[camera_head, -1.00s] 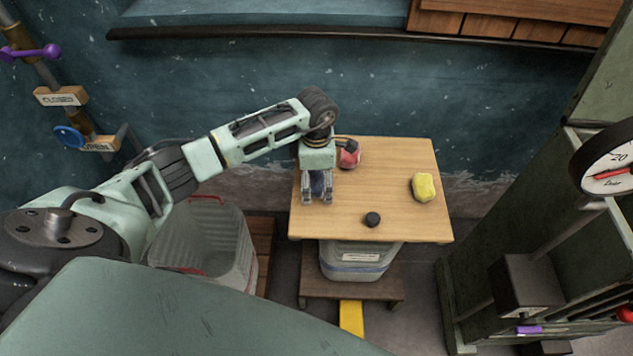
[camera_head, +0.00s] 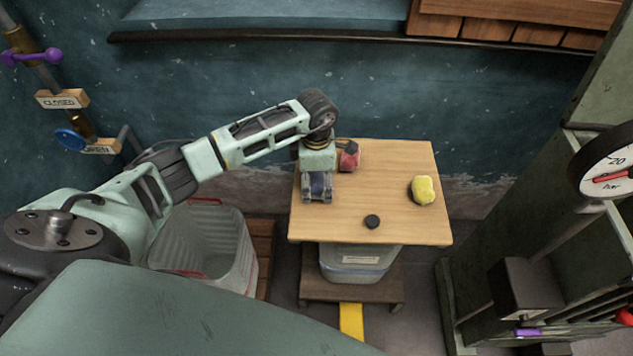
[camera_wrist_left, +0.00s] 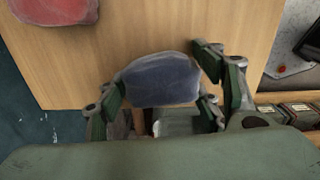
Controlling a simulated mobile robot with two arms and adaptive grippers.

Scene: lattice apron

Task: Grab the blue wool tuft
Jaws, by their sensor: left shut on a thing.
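The blue wool tuft (camera_wrist_left: 160,80) is a dull dark-blue rounded lump between the fingers of my left gripper (camera_wrist_left: 165,90) in the left wrist view. In the head view my left gripper (camera_head: 317,198) is at the left side of the small wooden table (camera_head: 390,165), pointing down. The tuft (camera_head: 318,182) shows there only as a bit of dark blue between the fingers. The gripper is shut on it. I cannot tell whether the tuft touches the table top. My right gripper is not in view.
A red tuft (camera_head: 349,160) lies just right of the gripper, also seen in the wrist view (camera_wrist_left: 55,10). A yellow tuft (camera_head: 424,190) and a small black knob-like piece (camera_head: 372,221) lie on the table. A ribbed bin (camera_head: 215,245) stands left of it. The table's middle is clear.

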